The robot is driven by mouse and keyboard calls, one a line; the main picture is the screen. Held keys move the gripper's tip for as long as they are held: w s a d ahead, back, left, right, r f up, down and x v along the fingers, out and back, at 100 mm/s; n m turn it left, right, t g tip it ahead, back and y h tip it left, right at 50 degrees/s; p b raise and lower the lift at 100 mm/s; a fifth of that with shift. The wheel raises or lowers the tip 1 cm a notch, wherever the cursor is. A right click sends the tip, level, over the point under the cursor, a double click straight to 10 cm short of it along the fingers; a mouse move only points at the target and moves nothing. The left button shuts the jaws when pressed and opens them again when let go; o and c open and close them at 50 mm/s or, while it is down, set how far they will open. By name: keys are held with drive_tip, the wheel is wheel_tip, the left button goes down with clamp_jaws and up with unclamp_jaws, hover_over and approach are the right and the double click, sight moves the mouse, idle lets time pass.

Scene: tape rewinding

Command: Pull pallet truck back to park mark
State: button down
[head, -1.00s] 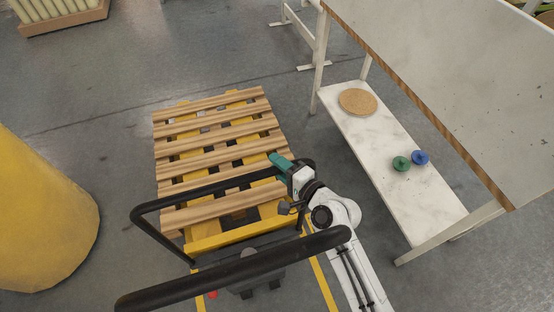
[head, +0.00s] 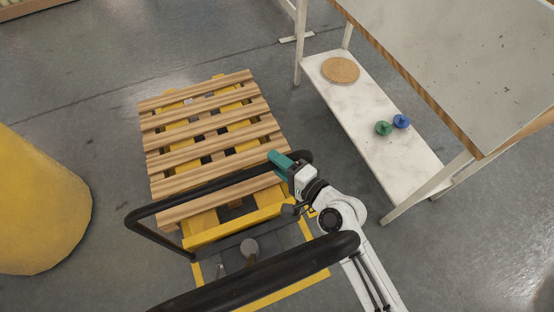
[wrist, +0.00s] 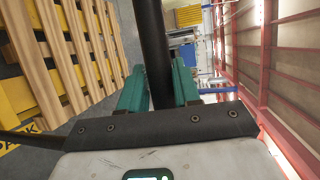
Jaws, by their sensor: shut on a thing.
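The pallet truck has a yellow frame (head: 238,226) and a looped black handle (head: 205,188). A slatted wooden pallet (head: 208,137) rests on its forks. My gripper (head: 280,160) is shut on the handle near its right end, and in the wrist view the teal fingers (wrist: 158,88) sit either side of the black bar. The park mark is a yellow outline (head: 288,291) on the floor under and in front of the truck's near end. Part of its lettering (wrist: 22,126) shows in the wrist view. The handle and my arm hide parts of the mark.
A white workbench (head: 460,60) with a low shelf (head: 362,125) stands at the right. A round tan disc (head: 340,70) and green (head: 383,128) and blue (head: 401,121) knobs lie on the shelf. A large yellow cylinder (head: 38,205) stands at the left. Grey floor lies between.

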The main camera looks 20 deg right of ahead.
drive_tip(key=shift+s+f, duration=0.45)
drive_tip(key=shift+f, duration=0.15)
drive_tip(key=c, duration=1)
unclamp_jaws()
drive_tip(key=shift+s+r, duration=0.1)
drive_tip(key=shift+o, duration=0.6)
drive_tip(key=shift+r, duration=0.15)
drive_tip(key=shift+r, duration=0.1)
drive_tip(key=b+v, duration=0.2)
drive_tip(key=v, duration=0.8)
drive_tip(key=shift+s, duration=0.2)
drive_tip(key=shift+d, duration=0.1)
